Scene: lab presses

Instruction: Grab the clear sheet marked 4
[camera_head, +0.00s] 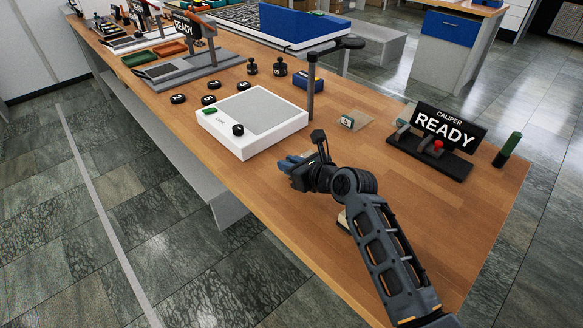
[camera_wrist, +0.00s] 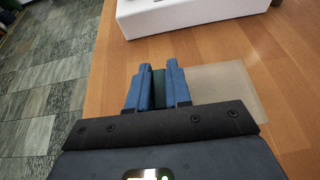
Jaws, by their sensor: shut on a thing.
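My gripper (camera_head: 289,164) is low over the wooden table, just in front of the white platform. In the wrist view, its blue fingers (camera_wrist: 158,72) are shut on a dark green block, which looks like the tab of a clear sheet (camera_wrist: 228,88). That sheet spreads to the right of the fingers, close to the tabletop; I cannot tell if it touches. Its number does not show.
The white platform (camera_head: 252,122) with a grey top stands just beyond my gripper. Black weights (camera_head: 178,99) lie behind it. The caliper stand (camera_head: 440,145) reading READY and a green-capped cylinder (camera_head: 507,149) are at the right. A pale item (camera_head: 343,222) shows partly behind my forearm.

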